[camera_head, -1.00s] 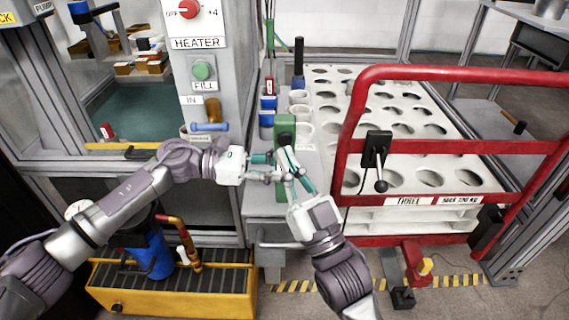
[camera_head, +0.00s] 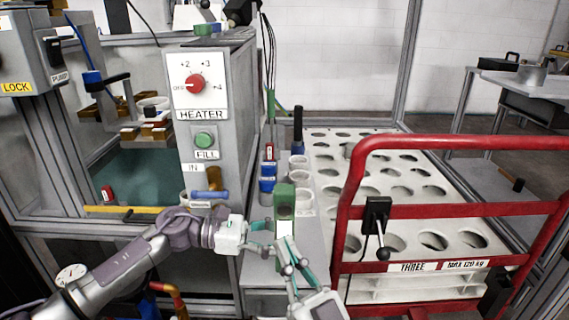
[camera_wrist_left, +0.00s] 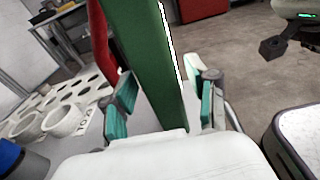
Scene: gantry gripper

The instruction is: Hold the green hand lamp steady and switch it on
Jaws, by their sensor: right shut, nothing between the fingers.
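The green hand lamp (camera_head: 284,198) stands upright on the grey ledge in the head view, with a bright white panel on its near face. My left gripper (camera_head: 268,236) is at its lower left side. In the left wrist view the lamp (camera_wrist_left: 160,60) rises between the two teal-padded fingers (camera_wrist_left: 160,103). Gaps show beside the pads, so the fingers look open around it. My right gripper (camera_head: 288,248) is shut and empty, its tips close in front of the lamp's lower part. I cannot tell whether they touch it.
The red cart rail (camera_head: 450,211) and its black lever (camera_head: 377,230) stand close on the right. The white rack (camera_head: 400,180) with round holes lies behind. The heater panel (camera_head: 203,85) rises on the left.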

